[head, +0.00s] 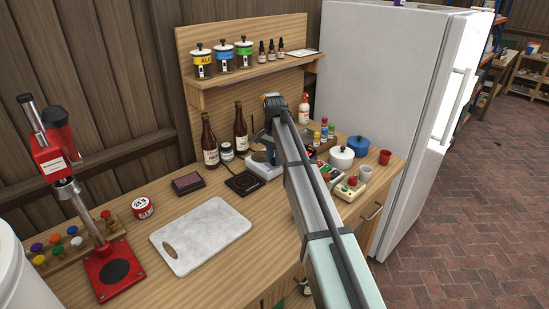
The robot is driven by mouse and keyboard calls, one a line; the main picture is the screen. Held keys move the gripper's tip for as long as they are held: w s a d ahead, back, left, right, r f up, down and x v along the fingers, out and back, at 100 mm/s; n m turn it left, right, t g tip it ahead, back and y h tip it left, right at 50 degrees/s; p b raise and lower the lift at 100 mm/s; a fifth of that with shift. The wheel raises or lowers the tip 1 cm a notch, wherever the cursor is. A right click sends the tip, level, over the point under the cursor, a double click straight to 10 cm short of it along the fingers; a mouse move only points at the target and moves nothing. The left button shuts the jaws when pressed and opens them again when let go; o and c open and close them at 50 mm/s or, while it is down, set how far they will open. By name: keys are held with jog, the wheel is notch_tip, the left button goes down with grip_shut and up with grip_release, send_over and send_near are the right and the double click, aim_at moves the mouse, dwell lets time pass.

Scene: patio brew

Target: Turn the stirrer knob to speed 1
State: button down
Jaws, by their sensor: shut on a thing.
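A light grey boxy device (264,171), which looks like the stirrer, stands on the wooden bench behind a small black plate unit. My arm reaches over the bench from the front right. My gripper (262,146) is low at this device, partly hidden by my own arm. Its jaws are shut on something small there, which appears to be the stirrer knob. The knob itself, its pointer and any speed marks are hidden or too small to read.
Two brown bottles (209,141) stand left of my gripper. The black plate unit (243,182) is in front. A white pot (341,158), blue pot (358,147) and red cup (385,157) stand right. A pale cutting board (201,236) lies front left.

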jog(key=shift+m, duration=1)
jog(key=c, duration=0.9)
grip_release()
jog(key=shift+r, duration=0.1)
notch_tip(320, 180, up, 14)
jog(key=shift+f, duration=0.2)
